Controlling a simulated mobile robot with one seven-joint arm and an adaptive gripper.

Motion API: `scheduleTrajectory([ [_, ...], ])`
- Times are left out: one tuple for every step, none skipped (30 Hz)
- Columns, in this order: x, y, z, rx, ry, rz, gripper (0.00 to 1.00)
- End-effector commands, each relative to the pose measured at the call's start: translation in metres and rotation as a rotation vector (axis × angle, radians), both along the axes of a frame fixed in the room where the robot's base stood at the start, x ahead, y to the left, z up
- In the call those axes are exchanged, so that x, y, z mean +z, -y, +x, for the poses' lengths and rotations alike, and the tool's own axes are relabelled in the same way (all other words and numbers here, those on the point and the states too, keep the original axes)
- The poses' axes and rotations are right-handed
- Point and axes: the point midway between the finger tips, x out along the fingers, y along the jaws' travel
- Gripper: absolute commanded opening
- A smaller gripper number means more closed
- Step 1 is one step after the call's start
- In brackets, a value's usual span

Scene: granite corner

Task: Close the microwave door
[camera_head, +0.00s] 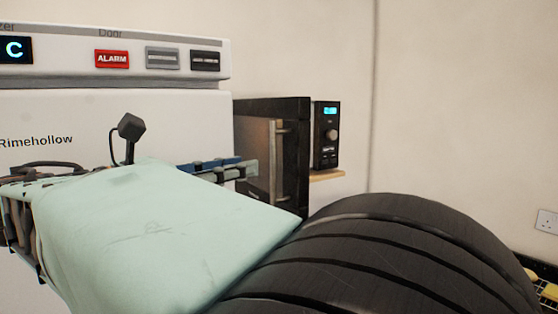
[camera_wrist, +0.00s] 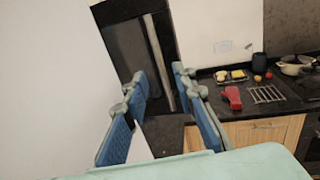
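The microwave's dark door (camera_head: 255,125) shows in the head view beside the white appliance, with an upright metal handle (camera_head: 275,165). The door looks swung out, apart from the control panel (camera_head: 327,135) with its lit display; how far it stands open I cannot tell. My gripper (camera_head: 250,169) is in front of the door, close to the handle; contact cannot be told. In the wrist view, my gripper (camera_wrist: 158,77) has its two blue-padded fingers spread with nothing held between them. The dark door (camera_wrist: 128,45) and the silver handle (camera_wrist: 158,62) appear beyond the fingertips.
A white Rimehollow appliance (camera_head: 110,120) stands close on the left. In the wrist view, the counter to the right holds a red object (camera_wrist: 233,97), a wire rack (camera_wrist: 266,94), a dark mug (camera_wrist: 259,62) and a pot (camera_wrist: 292,65). A wooden cabinet (camera_wrist: 260,133) is below.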

Motion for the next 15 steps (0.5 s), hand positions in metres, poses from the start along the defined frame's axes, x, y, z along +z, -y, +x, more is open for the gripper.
scheduleTrajectory([
  [0.001, 0.009, 0.006, -0.005, -0.001, 0.001, 0.25],
  [0.001, 0.013, 0.011, -0.004, -0.001, 0.001, 0.25],
  [0.001, 0.019, 0.016, -0.005, -0.001, 0.001, 0.25],
  [0.001, 0.023, 0.021, -0.004, -0.001, 0.001, 0.25],
  [0.001, 0.028, 0.024, -0.004, -0.001, 0.001, 0.25],
  [0.001, 0.033, 0.030, -0.004, -0.001, 0.001, 0.25],
  [0.001, 0.037, 0.034, -0.005, -0.001, 0.001, 0.25],
  [0.001, 0.041, 0.038, -0.004, -0.001, 0.002, 0.25],
  [0.001, 0.045, 0.042, -0.003, -0.001, 0.002, 0.25],
  [0.001, 0.049, 0.045, -0.004, -0.001, 0.002, 0.25],
  [0.001, 0.051, 0.048, -0.003, -0.001, 0.002, 0.25],
  [0.001, 0.054, 0.051, -0.002, -0.001, 0.002, 0.25],
  [0.000, 0.057, 0.053, -0.002, -0.001, 0.002, 0.25],
  [0.000, 0.058, 0.055, -0.002, -0.001, 0.002, 0.25],
  [0.000, 0.060, 0.057, -0.002, -0.001, 0.002, 0.25],
])
